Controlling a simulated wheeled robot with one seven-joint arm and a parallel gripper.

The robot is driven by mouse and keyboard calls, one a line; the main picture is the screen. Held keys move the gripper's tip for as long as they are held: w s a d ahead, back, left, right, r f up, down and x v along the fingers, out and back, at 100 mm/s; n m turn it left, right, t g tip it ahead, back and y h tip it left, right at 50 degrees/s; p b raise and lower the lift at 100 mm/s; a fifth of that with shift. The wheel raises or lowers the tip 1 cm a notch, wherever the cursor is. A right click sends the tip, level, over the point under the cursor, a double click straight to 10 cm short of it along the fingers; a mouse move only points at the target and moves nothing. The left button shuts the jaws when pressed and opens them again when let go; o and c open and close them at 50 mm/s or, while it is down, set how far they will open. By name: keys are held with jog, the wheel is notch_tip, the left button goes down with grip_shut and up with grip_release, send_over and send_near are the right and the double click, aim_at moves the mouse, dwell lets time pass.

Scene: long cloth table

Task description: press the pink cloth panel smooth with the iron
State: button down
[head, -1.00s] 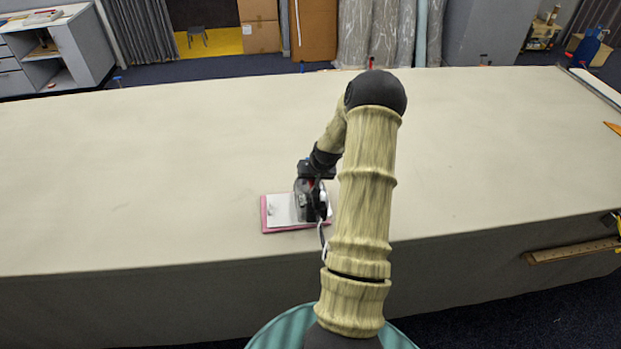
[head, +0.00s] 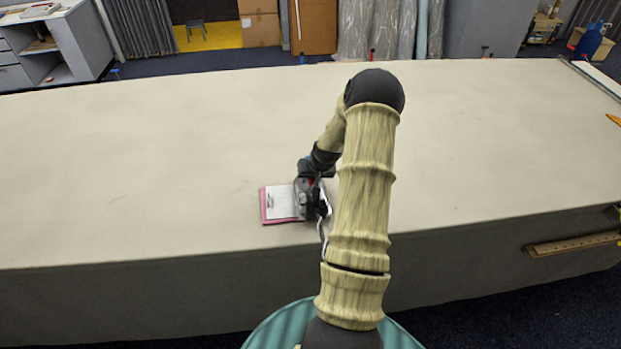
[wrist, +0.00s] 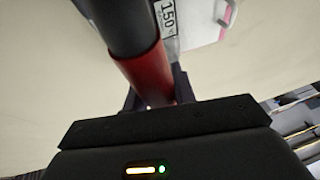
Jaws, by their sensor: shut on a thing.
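The pink cloth panel (head: 264,208) lies on the long table near its front edge, to the left of my arm. A white sheet (head: 282,203) covers most of it, leaving a pink strip along the left and front sides. My gripper (head: 308,190) is over the right part of the panel, shut on the iron (head: 303,200). The iron's dark red handle (wrist: 155,75) runs between the fingers in the wrist view, with a "150" label beside it. The iron's sole is hidden, so I cannot tell whether it touches the sheet.
The cream table (head: 130,170) is broad and mostly bare around the panel. A wooden ruler (head: 570,246) is at the front side on the right. An orange piece (head: 614,119) lies at the far right edge. Shelves and cartons stand beyond the table.

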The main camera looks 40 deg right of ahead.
jog(key=shift+w+f+b, duration=0.1)
jog(key=shift+f+b, duration=0.4)
dwell(0.5)
jog(key=shift+s+a+f, duration=0.15)
jog(key=shift+s+f, duration=0.05)
jog(key=shift+f, duration=0.1)
dwell(1.7)
jog(key=shift+r, duration=0.15)
jog(key=shift+w+d+r+p, duration=0.1)
jog(key=shift+r+p, duration=0.45)
jog(key=shift+r, duration=0.5)
jog(key=shift+w+d+r+p, duration=0.1)
jog(key=shift+r+p, duration=0.4)
jog(key=shift+r, duration=0.5)
jog(key=shift+r+p, duration=0.75)
jog(key=shift+r, duration=0.8)
jog(key=shift+r, duration=0.1)
jog(key=shift+r+p, duration=1.6)
jog(key=shift+r, duration=1.3)
